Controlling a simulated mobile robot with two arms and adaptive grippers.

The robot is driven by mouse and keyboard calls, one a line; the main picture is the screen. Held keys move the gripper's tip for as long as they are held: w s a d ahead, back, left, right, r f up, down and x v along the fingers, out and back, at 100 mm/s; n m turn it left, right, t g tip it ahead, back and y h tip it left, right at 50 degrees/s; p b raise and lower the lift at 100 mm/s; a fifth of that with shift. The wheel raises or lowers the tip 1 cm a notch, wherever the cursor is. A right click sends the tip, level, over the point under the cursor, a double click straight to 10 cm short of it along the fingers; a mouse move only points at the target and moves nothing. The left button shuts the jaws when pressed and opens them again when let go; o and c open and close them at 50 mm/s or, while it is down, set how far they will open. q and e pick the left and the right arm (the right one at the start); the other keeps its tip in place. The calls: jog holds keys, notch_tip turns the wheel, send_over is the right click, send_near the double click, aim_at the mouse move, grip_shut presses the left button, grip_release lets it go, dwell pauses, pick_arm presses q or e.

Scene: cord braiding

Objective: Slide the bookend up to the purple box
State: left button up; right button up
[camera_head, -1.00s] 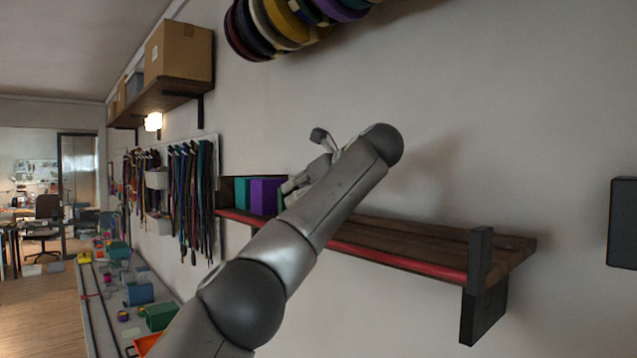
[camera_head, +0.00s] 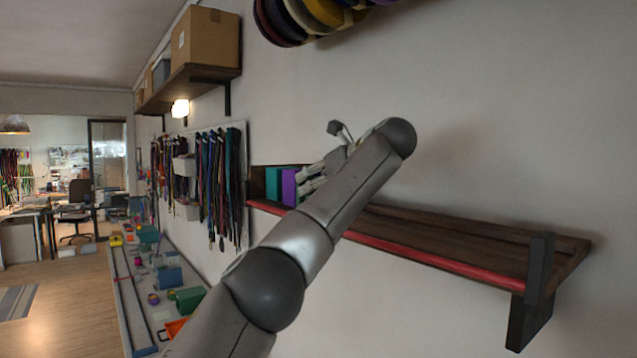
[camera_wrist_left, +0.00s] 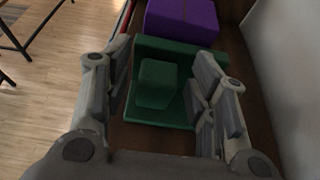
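The purple box (camera_head: 289,185) stands near the left end of the wall shelf, beside a teal box (camera_head: 272,183). It also shows at the top of the left wrist view (camera_wrist_left: 182,20). The green bookend (camera_wrist_left: 158,84) has an upright plate and a block on a flat base. Its plate faces the purple box; I cannot tell if they touch. My left gripper (camera_wrist_left: 163,92) is open, with a finger on either side of the bookend's block and gaps between. In the head view the left gripper (camera_head: 315,178) hides the bookend. My right gripper is not in view.
The dark wooden shelf (camera_head: 450,235) has a red front edge and a raised end piece (camera_head: 540,268) at right; its right part is bare. The wall is close behind. Hanging cords (camera_head: 218,185) and a long cluttered bench (camera_head: 140,310) lie to the left.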

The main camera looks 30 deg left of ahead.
pick_arm(q)
jog(key=shift+d, duration=0.1)
jog(key=v, duration=1.2)
